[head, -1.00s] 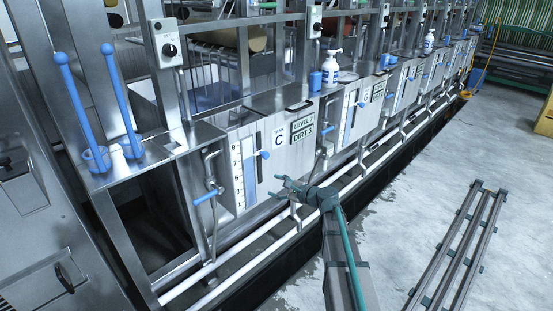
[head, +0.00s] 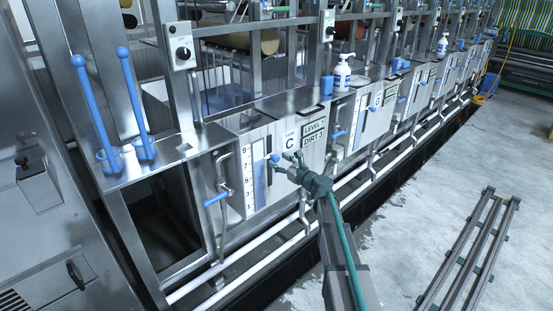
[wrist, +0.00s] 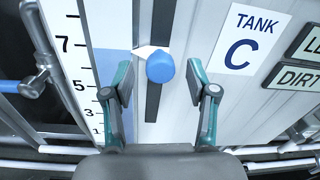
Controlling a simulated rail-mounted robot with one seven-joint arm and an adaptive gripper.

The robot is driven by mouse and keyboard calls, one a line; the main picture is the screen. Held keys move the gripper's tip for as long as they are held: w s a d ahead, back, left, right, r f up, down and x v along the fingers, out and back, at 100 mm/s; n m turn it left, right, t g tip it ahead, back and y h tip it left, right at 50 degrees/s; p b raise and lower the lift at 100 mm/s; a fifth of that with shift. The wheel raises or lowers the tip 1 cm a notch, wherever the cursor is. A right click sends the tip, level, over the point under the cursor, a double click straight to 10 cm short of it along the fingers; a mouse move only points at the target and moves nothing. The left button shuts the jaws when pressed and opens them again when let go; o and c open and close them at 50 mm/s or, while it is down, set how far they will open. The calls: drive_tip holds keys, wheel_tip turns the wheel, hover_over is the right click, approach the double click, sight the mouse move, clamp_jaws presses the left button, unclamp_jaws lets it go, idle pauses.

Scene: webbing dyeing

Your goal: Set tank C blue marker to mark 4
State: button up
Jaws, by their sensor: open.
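The tank C blue marker (head: 274,158) is a round blue knob with a white pointer on a dark vertical slot. In the wrist view the knob (wrist: 160,68) is upper middle, its pointer roughly level with the 7 on the scale (wrist: 75,70). My gripper (head: 287,164) is open and empty, close to the tank C front, near the knob. In the wrist view its two fingers (wrist: 151,88) stand apart, one either side of the slot, with the knob at or just above tip level. Contact cannot be told.
A TANK C label (wrist: 243,40) and plates reading LEVEL 7 and DIRT 3 (head: 314,136) are right of the slot. A blue-handled valve (head: 217,197) and pipe are left of the scale. Pale pipes (head: 235,262) run along below. A slatted rack (head: 470,250) lies on the floor.

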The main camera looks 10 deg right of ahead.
drive_tip(key=shift+x, duration=1.2)
clamp_jaws()
